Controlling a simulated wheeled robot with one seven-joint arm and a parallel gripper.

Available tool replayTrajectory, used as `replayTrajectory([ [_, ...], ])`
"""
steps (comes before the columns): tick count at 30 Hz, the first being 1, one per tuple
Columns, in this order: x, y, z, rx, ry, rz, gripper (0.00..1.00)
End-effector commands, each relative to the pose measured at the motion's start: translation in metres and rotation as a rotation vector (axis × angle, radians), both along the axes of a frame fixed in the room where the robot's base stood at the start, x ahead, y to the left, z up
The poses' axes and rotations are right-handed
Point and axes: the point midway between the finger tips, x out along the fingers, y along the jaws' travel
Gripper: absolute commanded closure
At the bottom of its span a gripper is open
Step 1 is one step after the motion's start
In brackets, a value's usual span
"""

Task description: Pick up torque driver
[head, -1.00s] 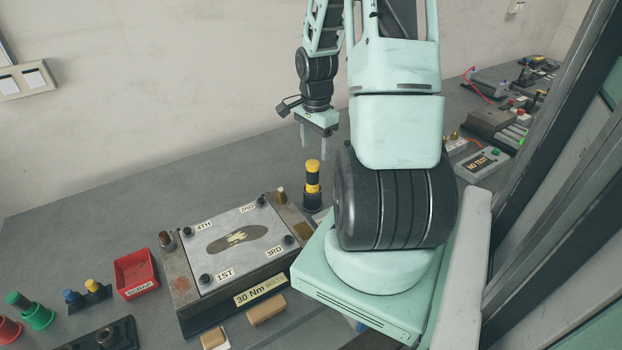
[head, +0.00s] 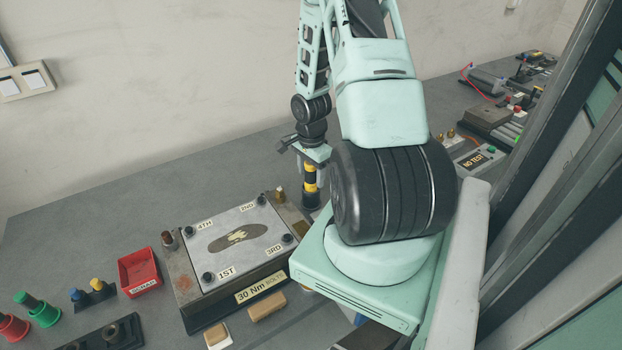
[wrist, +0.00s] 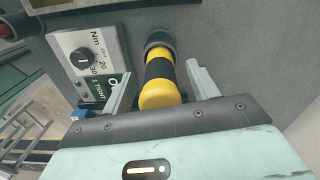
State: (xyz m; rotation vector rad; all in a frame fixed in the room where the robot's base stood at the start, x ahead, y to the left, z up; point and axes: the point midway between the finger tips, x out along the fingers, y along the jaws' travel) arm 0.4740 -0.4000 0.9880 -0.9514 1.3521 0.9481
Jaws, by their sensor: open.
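The torque driver (head: 311,187), with yellow and black bands, stands upright beside the right rear of the insole fixture. It also shows in the wrist view (wrist: 159,83), base at the far end and yellow top towards me. My gripper (head: 312,170) is above and around its upper part, pointing down. In the wrist view my gripper (wrist: 160,82) is open, one finger on each side of the driver. The head view partly hides the driver's top behind the gripper.
The fixture (head: 215,283) with a metal plate, numbered bolts and a 30 Nm label is left of the driver. A red scrap bin (head: 139,272) stands further left. A dial box (wrist: 88,56) is close to the left finger in the wrist view. Grey table lies clear behind.

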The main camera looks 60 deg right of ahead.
Motion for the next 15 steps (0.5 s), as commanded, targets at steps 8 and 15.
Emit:
replayTrajectory([
  [8, 0.0000, 0.0000, 0.0001, 0.000, 0.000, 0.000, 0.74],
  [15, 0.0003, -0.0003, 0.0007, -0.001, -0.001, 0.001, 0.94],
])
